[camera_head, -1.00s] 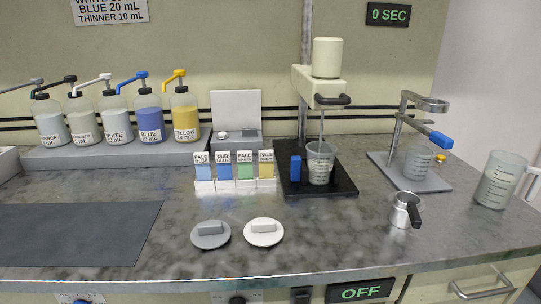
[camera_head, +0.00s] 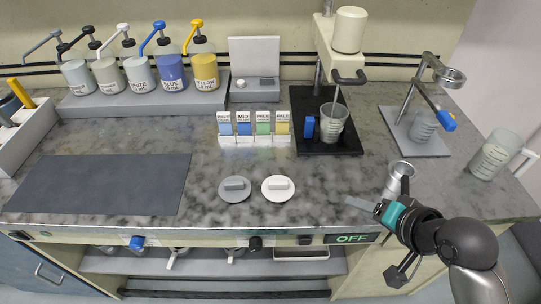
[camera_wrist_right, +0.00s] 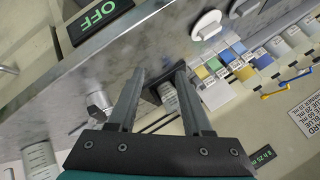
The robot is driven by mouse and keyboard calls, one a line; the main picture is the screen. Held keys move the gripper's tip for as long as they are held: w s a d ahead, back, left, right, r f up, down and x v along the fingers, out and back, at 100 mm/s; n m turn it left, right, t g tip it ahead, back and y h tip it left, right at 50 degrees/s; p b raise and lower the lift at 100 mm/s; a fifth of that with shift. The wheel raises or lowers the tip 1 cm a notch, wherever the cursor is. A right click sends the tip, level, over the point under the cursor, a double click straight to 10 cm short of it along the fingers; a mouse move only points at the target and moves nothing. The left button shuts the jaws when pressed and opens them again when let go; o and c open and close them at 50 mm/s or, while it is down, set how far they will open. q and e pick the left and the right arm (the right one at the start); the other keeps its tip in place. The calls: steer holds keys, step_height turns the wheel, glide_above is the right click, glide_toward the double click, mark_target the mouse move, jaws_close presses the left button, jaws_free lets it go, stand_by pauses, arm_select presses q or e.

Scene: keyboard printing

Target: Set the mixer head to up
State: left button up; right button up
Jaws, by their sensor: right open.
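The mixer has a cream head (camera_head: 350,30) with a dark curved handle (camera_head: 348,79) at its front. Its thin shaft reaches down into a clear beaker (camera_head: 333,124) on the black mixer base (camera_head: 326,148), so the head looks lowered. A blue block (camera_head: 310,127) is beside the beaker. My right gripper (camera_head: 378,193) is open and empty near the counter's front edge, in front of and to the right of the mixer, well apart from it. In the right wrist view its two fingers (camera_wrist_right: 158,72) are spread, with the mixer's dark base partly hidden behind them. My left gripper is out of view.
A metal cup (camera_head: 400,172) stands close behind my right gripper. A stand with a ring (camera_head: 452,77) and a large jug (camera_head: 494,156) are at the right. Two lids (camera_head: 278,188) and labelled small boxes (camera_head: 254,128) are left of the mixer. Pump bottles (camera_head: 171,72) line the back left.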

steer(key=w+d+r+m+t+y, duration=0.25)
steer(key=w+r+m, duration=0.25)
steer(key=w+r, duration=0.3)
steer(key=m+t, duration=0.3)
steer(key=m, duration=0.1)
glide_toward(354, 83)
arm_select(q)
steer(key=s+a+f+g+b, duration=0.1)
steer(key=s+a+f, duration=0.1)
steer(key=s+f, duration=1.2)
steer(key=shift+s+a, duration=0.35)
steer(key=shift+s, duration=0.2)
arm_select(e)
steer(key=shift+y, duration=0.35)
steer(key=x, duration=1.1)
steer(key=shift+d+f, duration=0.1)
steer(key=shift+d, duration=0.05)
jaws_close()
